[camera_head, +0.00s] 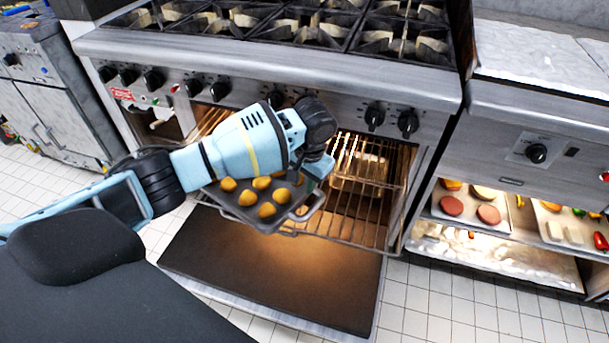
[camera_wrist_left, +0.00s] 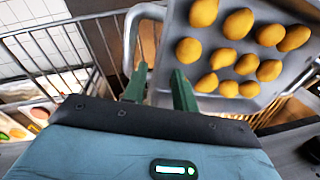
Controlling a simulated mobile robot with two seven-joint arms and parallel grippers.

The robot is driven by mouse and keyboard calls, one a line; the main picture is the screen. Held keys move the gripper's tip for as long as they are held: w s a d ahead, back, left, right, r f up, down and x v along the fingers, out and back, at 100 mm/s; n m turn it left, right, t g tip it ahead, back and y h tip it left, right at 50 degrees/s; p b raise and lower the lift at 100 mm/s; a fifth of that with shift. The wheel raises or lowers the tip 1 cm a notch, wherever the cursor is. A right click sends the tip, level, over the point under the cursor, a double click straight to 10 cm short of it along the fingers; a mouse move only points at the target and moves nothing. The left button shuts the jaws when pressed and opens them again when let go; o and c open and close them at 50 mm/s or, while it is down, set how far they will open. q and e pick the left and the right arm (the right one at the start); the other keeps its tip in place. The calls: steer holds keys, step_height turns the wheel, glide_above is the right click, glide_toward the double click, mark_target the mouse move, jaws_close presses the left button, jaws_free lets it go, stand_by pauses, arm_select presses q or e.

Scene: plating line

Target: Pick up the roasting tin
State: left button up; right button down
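The roasting tin (camera_head: 244,213) is a grey metal tray holding several golden potatoes. It rests on the pulled-out oven rack (camera_head: 345,232) above the open oven door. My right gripper is not in view.
The lowered oven door (camera_head: 270,275) lies below the rack. The stove front with knobs (camera_head: 375,117) rises behind my arm. A lit shelf with trays of food (camera_head: 470,215) stands at the right. White tiled floor (camera_head: 440,310) is clear at the front right.

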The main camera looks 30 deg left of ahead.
mark_target(301, 196)
arm_select(q)
steer(key=f, duration=0.3)
steer(key=f+b, duration=0.1)
steer(key=f, duration=0.1)
steer(key=shift+a+f, duration=0.3)
steer(key=shift+a, duration=0.1)
steer(key=shift+c, duration=0.5)
jaws_close()
stand_by(0.6)
